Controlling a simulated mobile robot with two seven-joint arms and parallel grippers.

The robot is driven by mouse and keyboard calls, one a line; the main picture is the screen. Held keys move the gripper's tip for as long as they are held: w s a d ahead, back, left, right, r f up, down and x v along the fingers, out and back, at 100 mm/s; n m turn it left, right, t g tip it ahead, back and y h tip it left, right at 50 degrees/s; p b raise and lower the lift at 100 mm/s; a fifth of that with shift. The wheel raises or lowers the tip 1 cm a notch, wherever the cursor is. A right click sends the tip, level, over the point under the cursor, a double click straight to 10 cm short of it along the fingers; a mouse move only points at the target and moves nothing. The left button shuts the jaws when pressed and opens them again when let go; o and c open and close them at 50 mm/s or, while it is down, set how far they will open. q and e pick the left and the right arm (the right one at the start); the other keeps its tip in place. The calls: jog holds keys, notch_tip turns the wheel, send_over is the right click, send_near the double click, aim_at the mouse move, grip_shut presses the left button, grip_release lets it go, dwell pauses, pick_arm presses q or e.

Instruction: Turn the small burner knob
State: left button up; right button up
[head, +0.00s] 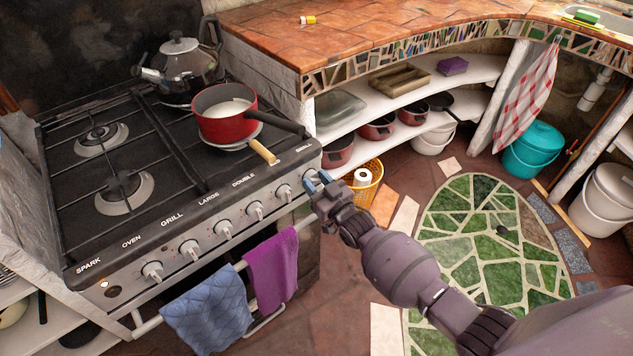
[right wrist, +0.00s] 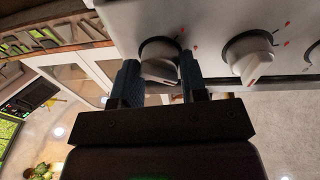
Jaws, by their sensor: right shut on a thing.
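The small burner knob (right wrist: 160,66) is a pale, silvery knob at the right end of the stove's front panel. In the right wrist view it sits between the two blue fingers. My right gripper (head: 317,183) reaches the right end of the panel and is shut on this knob, mostly hiding it in the head view. A neighbouring knob (right wrist: 249,60) is free beside it in the right wrist view. My left gripper is not in view.
The stove (head: 120,245) carries a red pan (head: 212,126) with its dark handle over the right edge, and a kettle (head: 183,72) behind. A purple towel (head: 270,270) and blue towel (head: 208,312) hang in front. A yellow basket (head: 366,185) stands beside the stove.

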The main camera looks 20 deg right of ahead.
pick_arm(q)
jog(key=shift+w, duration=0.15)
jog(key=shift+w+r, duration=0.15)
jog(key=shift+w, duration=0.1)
pick_arm(e)
jog(key=o, duration=0.9)
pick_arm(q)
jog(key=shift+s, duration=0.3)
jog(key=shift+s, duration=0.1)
pick_arm(e)
jog(key=shift+s, duration=0.1)
pick_arm(q)
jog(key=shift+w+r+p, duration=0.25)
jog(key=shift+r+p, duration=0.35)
jog(key=shift+p, duration=0.15)
pick_arm(e)
jog(key=v, duration=1)
jog(key=shift+s, duration=0.25)
jog(key=shift+d+f, duration=0.1)
jog(key=shift+d, duration=0.05)
